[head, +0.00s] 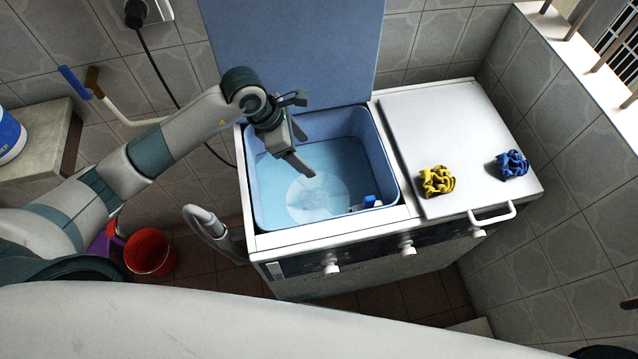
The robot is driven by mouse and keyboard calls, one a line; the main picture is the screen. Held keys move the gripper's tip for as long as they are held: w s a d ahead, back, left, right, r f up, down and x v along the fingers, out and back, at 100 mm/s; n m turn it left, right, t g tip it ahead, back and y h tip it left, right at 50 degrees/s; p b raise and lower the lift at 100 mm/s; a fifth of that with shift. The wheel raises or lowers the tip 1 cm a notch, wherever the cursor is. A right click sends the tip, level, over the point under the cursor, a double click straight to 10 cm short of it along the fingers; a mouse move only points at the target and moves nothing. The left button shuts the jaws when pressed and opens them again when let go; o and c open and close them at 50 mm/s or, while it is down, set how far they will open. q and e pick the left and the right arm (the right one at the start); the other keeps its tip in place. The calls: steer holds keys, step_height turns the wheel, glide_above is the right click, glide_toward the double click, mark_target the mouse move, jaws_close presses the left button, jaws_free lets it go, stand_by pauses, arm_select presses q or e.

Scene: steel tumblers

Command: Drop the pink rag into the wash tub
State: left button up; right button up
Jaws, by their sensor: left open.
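The wash tub (262,197) is the open blue basin on the left of the white twin-tub washer, with a pale round disc (318,198) at its bottom. My left gripper (306,155) is over the tub opening, pointing down and to the right. Its two fingers are apart with nothing seen between them. I see no pink rag in this view. A yellow rag (437,181) and a blue rag (512,164) lie crumpled on the washer's white right-hand lid. My right gripper is not in view.
A small blue and white item (367,203) is at the tub's front right corner. The tub's blue lid (290,50) stands raised behind. A grey drain hose (207,222) and a red bucket (150,252) are left of the washer. A tiled wall closes the right side.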

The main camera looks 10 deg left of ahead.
arm_select(q)
steer(key=b+v, duration=0.3)
steer(key=v, duration=1.1)
steer(key=shift+a+r, duration=0.2)
steer(key=shift+r, duration=0.05)
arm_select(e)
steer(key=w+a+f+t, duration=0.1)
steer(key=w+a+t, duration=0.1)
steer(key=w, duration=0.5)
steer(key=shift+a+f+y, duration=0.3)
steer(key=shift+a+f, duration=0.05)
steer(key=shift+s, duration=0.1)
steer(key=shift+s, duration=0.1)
